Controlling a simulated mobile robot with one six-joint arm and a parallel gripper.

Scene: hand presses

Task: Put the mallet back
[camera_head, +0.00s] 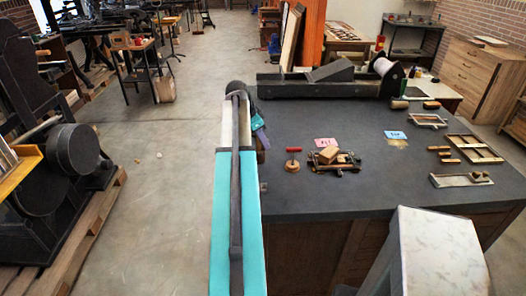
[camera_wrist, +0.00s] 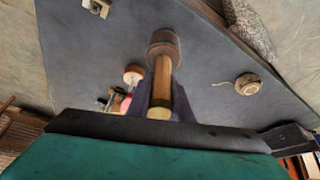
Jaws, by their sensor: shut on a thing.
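The mallet shows in the wrist view with a dark round head (camera_wrist: 163,46) and a pale wooden handle (camera_wrist: 162,80). The handle runs toward the camera and has a yellowish end. My gripper (camera_wrist: 161,98) is shut on the handle, with a dark finger on each side. In the camera_head view my gripper (camera_head: 260,136) is at the left edge of the dark worktop (camera_head: 345,200). The mallet is mostly hidden behind my arm there, and I cannot tell whether its head touches the worktop.
Wooden frames (camera_head: 474,150) lie farther right. A long dark press (camera_head: 320,84) spans the back. The worktop's front is mostly clear.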

